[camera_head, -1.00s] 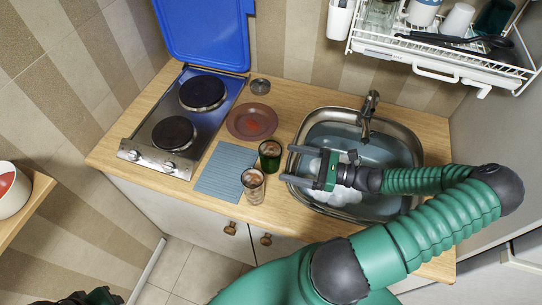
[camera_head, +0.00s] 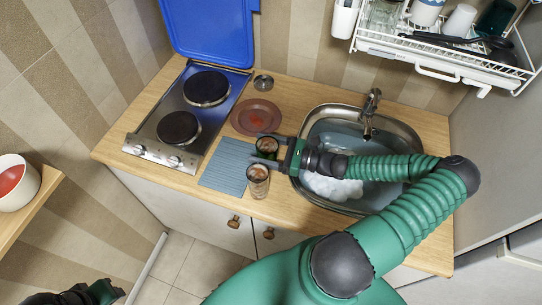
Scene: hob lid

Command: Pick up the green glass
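The green glass (camera_head: 267,151) stands on the wooden counter, just left of the sink, with something reddish-brown inside. My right gripper (camera_head: 267,149) reaches in from the right over the sink's left rim. Its two dark fingers are spread, one on the far side of the green glass and one on the near side, so the glass is between them. Whether the fingers touch it I cannot tell. Part of my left gripper (camera_head: 104,291) shows at the bottom left edge, far from the counter; its fingers are not clear.
A clear glass (camera_head: 257,187) stands close in front of the green glass. A brown plate (camera_head: 256,106) lies behind it, a grey-blue mat (camera_head: 222,177) to its left. The hob (camera_head: 158,145) has its blue lid (camera_head: 212,28) up. The sink (camera_head: 409,132) and tap (camera_head: 370,108) are right.

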